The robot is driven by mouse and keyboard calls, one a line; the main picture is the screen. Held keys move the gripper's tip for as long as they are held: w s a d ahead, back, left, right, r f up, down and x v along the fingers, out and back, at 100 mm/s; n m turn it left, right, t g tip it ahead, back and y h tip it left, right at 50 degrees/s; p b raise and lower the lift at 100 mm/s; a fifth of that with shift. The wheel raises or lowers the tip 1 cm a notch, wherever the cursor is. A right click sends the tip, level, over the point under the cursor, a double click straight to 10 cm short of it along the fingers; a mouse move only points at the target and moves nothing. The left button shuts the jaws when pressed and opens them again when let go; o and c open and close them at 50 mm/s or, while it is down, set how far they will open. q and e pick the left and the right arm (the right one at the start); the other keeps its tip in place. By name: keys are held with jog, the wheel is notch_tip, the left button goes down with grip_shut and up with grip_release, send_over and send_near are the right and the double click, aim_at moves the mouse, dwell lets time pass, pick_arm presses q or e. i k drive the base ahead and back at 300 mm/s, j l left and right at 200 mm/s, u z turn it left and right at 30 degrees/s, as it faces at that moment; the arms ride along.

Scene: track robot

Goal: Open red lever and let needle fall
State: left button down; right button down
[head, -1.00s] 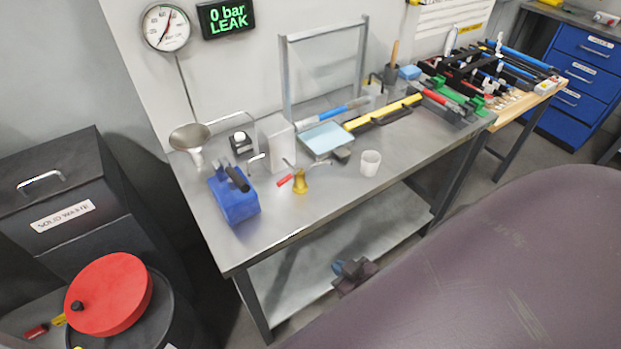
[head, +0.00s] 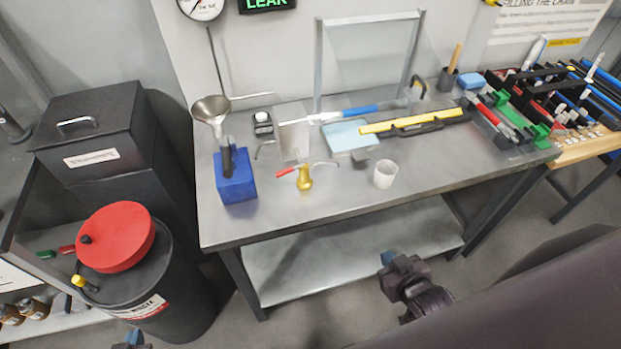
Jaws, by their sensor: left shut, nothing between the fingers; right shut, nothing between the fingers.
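The red lever (head: 291,170) sits on a small brass valve (head: 304,182) near the front middle of the bench. A thin bent pipe runs to the right of the valve. The round gauge (head: 201,8) on the wall is cut off by the top edge, so its needle shows only in part. My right gripper (head: 389,259) is shut and empty, low in front of the bench, well apart from the valve. My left gripper (head: 133,339) only just shows at the bottom edge, by the black drum; it is shut and empty.
The bench (head: 430,180) holds a blue block (head: 236,188), a funnel (head: 211,110), a white cup (head: 385,174) and a light-blue pad (head: 348,135). A black drum (head: 185,280) with a red lid (head: 116,237) stands at left. The LEAK display (head: 267,4) is cut off. Bare bench lies before the valve.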

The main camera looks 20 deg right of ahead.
aim_at(278, 173)
jog(key=l, duration=0.7)
jog(key=k+l, duration=0.1)
jog(key=l, duration=0.6)
